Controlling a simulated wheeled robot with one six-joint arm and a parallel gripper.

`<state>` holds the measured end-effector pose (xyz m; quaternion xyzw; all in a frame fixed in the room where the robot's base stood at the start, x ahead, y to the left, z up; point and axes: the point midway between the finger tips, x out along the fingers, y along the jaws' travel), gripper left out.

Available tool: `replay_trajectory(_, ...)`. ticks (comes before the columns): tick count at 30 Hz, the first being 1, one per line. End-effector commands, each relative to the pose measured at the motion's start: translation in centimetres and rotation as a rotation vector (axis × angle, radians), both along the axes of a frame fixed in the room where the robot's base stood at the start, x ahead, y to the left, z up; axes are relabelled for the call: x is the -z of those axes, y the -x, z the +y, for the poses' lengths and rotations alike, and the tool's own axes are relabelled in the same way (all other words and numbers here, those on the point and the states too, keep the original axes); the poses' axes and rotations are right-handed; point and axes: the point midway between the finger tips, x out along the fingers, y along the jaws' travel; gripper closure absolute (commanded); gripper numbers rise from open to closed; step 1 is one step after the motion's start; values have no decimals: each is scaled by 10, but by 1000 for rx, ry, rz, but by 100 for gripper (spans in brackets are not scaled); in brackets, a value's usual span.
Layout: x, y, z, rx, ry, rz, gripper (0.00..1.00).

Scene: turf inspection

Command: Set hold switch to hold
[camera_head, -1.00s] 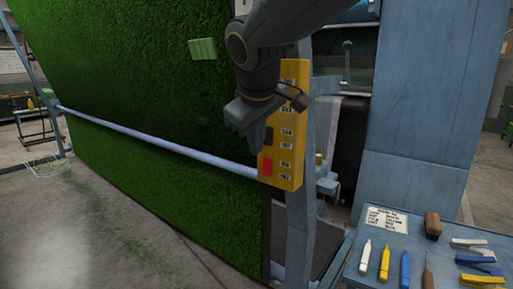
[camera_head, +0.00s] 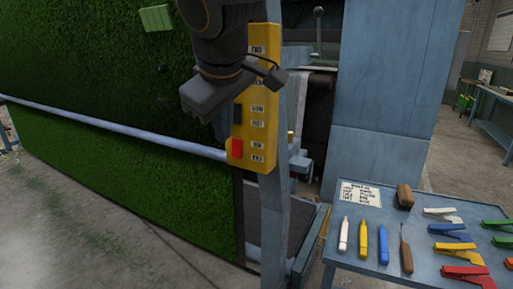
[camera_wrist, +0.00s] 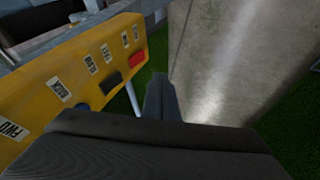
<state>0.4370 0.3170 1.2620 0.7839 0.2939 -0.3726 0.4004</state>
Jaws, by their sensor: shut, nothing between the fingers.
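The yellow control box (camera_head: 262,95) is fixed to a blue-grey post and carries a column of white labels. The red rocker switch (camera_head: 237,148) is near its bottom, beside two labels; the lower one seems to read HOLD, though small. A black rocker (camera_head: 238,113) is above it. In the wrist view the box (camera_wrist: 60,75) runs diagonally, with the red rocker (camera_wrist: 137,60) at its far end and the black rocker (camera_wrist: 111,83) nearer. My gripper (camera_head: 205,108) is shut and empty, left of the box and above the red rocker's height. Its fingers (camera_wrist: 160,95) appear apart from the red rocker.
A tall green turf sheet (camera_head: 100,100) with a pale horizontal bar (camera_head: 120,127) stands behind and left of the box. At right, a blue table (camera_head: 400,240) holds markers, several coloured clamps and a brown block. A tall blue-grey cabinet (camera_head: 390,90) stands behind it. Floor shows at lower left.

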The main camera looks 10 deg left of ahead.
Motion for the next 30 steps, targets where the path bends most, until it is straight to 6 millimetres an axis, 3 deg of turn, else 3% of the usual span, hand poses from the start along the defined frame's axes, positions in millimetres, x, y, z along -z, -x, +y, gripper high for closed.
replay_trajectory(14, 7, -5, 1, 1, 2, 1, 100)
replay_trajectory(30, 85, -57, 15, 2, 3, 3, 100)
